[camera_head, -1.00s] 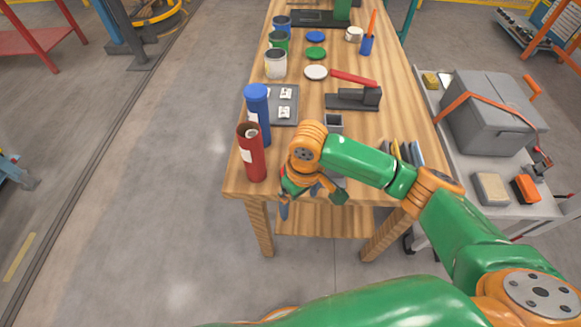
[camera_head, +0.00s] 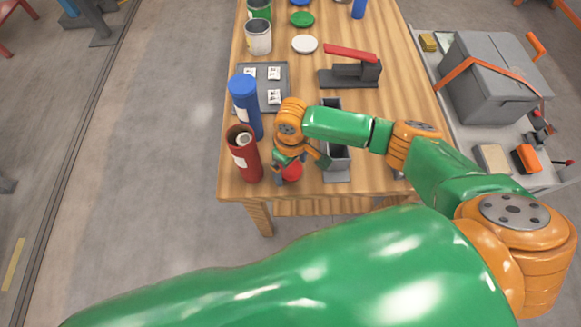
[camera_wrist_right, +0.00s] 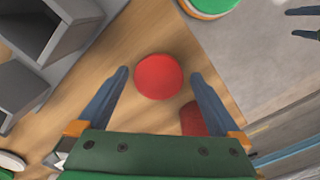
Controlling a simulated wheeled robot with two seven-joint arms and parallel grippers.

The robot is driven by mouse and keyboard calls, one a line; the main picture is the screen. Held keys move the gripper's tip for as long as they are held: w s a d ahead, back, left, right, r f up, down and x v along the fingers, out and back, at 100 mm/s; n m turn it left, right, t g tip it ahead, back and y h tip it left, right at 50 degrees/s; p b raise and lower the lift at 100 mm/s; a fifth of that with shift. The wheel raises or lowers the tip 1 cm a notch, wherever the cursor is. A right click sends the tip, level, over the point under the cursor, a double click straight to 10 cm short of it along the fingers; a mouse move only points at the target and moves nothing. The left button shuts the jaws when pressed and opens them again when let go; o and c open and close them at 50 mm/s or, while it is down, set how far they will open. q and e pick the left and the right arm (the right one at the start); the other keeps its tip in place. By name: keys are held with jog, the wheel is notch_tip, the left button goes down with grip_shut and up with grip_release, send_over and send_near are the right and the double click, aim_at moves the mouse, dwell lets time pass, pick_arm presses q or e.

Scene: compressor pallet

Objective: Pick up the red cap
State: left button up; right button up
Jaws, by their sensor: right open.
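The red cap (camera_wrist_right: 158,76) is a round red disc on the wooden table, seen between the spread fingers of my right gripper (camera_wrist_right: 158,90) in the right wrist view. The fingers do not visibly touch it. In the head view the cap (camera_head: 291,172) shows partly below my right gripper (camera_head: 290,164), near the table's front edge and beside the red tube (camera_head: 243,153). My right gripper is open and empty. Two spread fingers of my left gripper (camera_wrist_right: 304,22) show at the upper right of the wrist view. The left gripper is outside the head view.
The blue tube (camera_head: 245,108) stands behind the red tube, close to my right wrist. A grey bin (camera_head: 337,160) stands just right of the cap. A grey tray (camera_head: 272,76) and a red-handled press (camera_head: 350,72) are farther back. The front edge is close.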

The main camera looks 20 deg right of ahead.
jog(key=shift+w+f, duration=0.25)
jog(key=shift+f, duration=0.05)
jog(key=shift+c, duration=0.9)
jog(key=shift+s+r, duration=0.1)
jog(key=c, duration=1)
pick_arm(q)
jog(key=shift+w, duration=0.25)
pick_arm(e)
jog(key=shift+r, duration=0.1)
